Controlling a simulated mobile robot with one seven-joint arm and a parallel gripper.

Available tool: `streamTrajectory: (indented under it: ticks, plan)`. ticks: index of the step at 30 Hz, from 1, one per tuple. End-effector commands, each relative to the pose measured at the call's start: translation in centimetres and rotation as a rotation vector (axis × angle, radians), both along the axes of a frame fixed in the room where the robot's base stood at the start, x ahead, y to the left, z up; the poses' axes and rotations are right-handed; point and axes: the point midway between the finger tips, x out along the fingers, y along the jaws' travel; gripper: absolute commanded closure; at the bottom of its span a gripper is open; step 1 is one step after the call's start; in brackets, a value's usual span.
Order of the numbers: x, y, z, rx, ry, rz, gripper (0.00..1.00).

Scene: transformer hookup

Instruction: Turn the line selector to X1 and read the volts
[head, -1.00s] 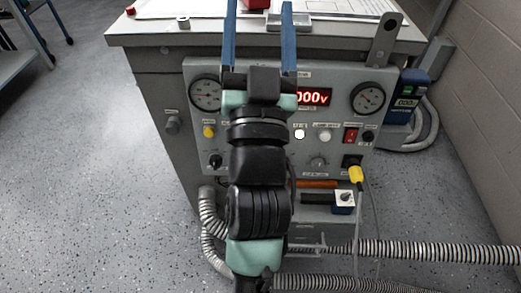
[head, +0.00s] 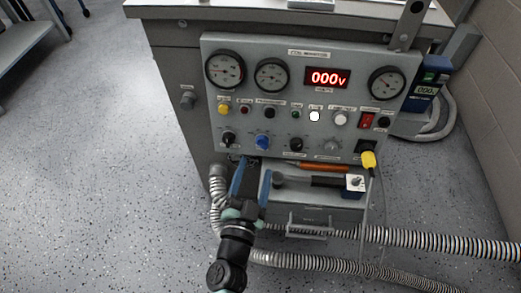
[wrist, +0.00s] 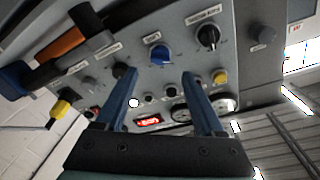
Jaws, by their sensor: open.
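The panel (head: 222,120) on the cabinet front carries a row of knobs: a black one (head: 228,138) at left, a blue one (head: 264,141), another black one (head: 296,145) and a grey one (head: 331,148). Their labels are too small to read, so I cannot tell which is the line selector. The red voltage display (head: 327,77) reads 000v. My gripper (head: 251,166) is open and empty, below the blue knob and apart from the panel. In the wrist view the blue knob (wrist: 159,54) shows beyond and between my open fingertips (wrist: 159,75).
Three round gauges, including one at left (head: 225,70), top the panel. A shelf below holds an orange-handled tool (head: 322,166) and a small white-faced box (head: 355,184). Striped hoses (head: 430,243) cross below. Open floor lies left.

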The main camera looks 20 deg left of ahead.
Motion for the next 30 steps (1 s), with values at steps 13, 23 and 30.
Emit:
streamTrajectory:
  ticks: [13, 23, 30]
  plan:
    - [6.5, 1.2, -0.1, 0.001, -0.001, 0.0, 0.29]
    - [6.9, 1.3, 0.0, -0.001, 0.001, 0.0, 0.29]
    - [6.9, 1.3, 0.0, 0.0, 0.0, 0.0, 0.65]
